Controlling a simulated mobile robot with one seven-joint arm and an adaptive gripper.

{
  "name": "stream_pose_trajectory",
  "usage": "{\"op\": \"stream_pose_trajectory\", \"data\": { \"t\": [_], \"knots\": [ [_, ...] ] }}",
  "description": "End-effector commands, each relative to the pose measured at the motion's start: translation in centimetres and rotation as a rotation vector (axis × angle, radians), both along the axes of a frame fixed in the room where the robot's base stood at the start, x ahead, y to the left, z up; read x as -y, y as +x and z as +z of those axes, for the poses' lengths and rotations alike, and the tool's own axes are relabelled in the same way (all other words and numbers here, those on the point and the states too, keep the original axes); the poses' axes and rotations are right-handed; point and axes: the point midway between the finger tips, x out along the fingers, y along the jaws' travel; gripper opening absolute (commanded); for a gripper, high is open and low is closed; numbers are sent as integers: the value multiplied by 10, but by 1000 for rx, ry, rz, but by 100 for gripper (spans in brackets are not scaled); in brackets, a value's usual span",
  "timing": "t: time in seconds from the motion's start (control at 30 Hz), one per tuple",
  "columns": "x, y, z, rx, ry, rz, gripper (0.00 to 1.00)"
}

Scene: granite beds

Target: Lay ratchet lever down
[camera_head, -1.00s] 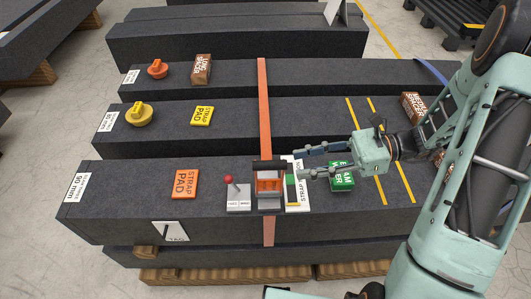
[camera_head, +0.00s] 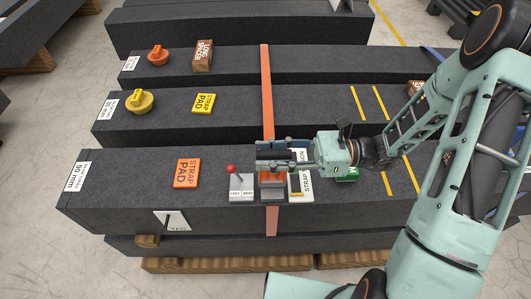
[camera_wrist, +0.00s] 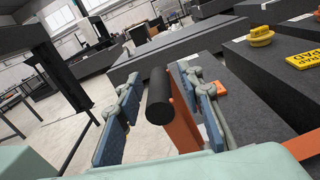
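The ratchet on the orange strap has a lever with a black bar handle (camera_head: 273,155) standing upright above its orange and grey body (camera_head: 271,182). My gripper (camera_head: 264,154) has come in from the right, with one finger on each side of the handle. In the wrist view the round black handle (camera_wrist: 159,95) stands between the two blue-padded fingers (camera_wrist: 160,112). A gap shows on both sides of the handle, so the gripper is open around it. An orange part (camera_wrist: 182,118) shows just behind the handle.
A small red-knobbed lever (camera_head: 231,169) stands close left of the ratchet. An orange strap pad (camera_head: 187,173) lies further left. Dark granite beds fill the background.

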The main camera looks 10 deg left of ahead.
Motion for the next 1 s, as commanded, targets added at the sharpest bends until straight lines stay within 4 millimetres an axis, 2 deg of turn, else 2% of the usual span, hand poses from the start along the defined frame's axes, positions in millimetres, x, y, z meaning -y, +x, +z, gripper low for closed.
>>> {"op": "stream_pose_trajectory", "data": {
  "t": [0.1, 0.37, 0.7, 1.0],
  "knots": [
    [-6, -1, 0, 1, 0, 0, 34],
    [-7, -2, 0, 1, 0, 0, 34],
    [-7, -2, 0, 0, 0, 0, 0],
    [-7, -1, 0, -1, 0, 0, 0]
  ]
}}
